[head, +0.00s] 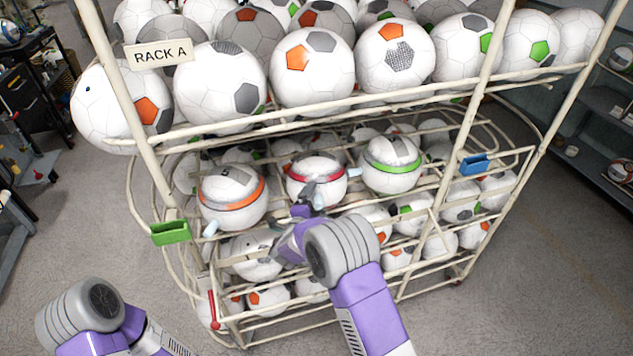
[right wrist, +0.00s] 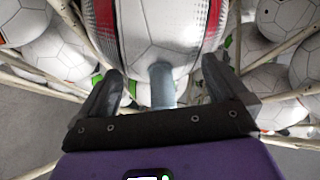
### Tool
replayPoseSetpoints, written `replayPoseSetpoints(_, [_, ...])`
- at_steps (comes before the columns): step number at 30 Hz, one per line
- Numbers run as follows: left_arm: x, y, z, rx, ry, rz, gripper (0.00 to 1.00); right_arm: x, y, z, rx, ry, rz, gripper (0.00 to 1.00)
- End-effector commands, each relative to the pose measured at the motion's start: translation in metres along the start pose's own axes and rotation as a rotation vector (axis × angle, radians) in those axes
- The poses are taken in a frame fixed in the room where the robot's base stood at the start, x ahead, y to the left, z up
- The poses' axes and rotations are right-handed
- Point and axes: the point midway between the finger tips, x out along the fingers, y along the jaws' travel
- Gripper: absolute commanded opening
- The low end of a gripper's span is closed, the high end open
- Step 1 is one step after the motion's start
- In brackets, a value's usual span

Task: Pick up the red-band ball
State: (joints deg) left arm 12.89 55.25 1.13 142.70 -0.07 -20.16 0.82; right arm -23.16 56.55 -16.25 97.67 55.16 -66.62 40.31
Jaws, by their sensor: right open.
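The red-band ball (head: 316,168) sits in the middle of three banded balls on the rack's middle level, between an orange-band ball (head: 232,188) and a green-band ball (head: 392,152). My right gripper (head: 311,193) is open at its front side, hiding part of the ball. In the right wrist view the red-band ball (right wrist: 150,30) fills the top centre, with its band showing at both sides. A pale blue stub (right wrist: 162,85) projects from it between the open fingers. I cannot tell whether the fingers touch the ball. My left arm shows at the lower left, but its gripper does not.
The cream wire rack, labelled RACK A (head: 159,53), has a full top row of balls and several more below. A green clip (head: 170,233) and a blue clip (head: 474,165) hang on its rails. Grey floor lies clear in front.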

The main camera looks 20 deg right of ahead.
Motion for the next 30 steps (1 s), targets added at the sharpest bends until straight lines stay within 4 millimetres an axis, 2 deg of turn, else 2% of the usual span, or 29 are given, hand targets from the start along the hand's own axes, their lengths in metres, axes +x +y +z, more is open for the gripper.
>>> replayPoseSetpoints(7, [0.0,0.0,0.0,0.0,0.0,0.0,0.43,0.0017,0.0,0.0004,0.0,-0.001,0.0,1.0])
replayPoseSetpoints(26, [0.0001,0.0,0.0001,0.0,0.0,0.0,0.43,0.0018,0.0014,0.0003,-0.002,-0.002,0.003,0.04])
replayPoseSetpoints(27, [0.0001,0.0,0.0001,0.0,0.0,0.0,0.43,0.0018,0.0015,0.0003,-0.002,-0.002,0.003,0.0])
replayPoseSetpoints(30, [0.0001,0.0,0.0,0.0,0.0,0.0,0.43,0.0019,0.0018,0.0002,-0.002,-0.002,0.003,0.0])
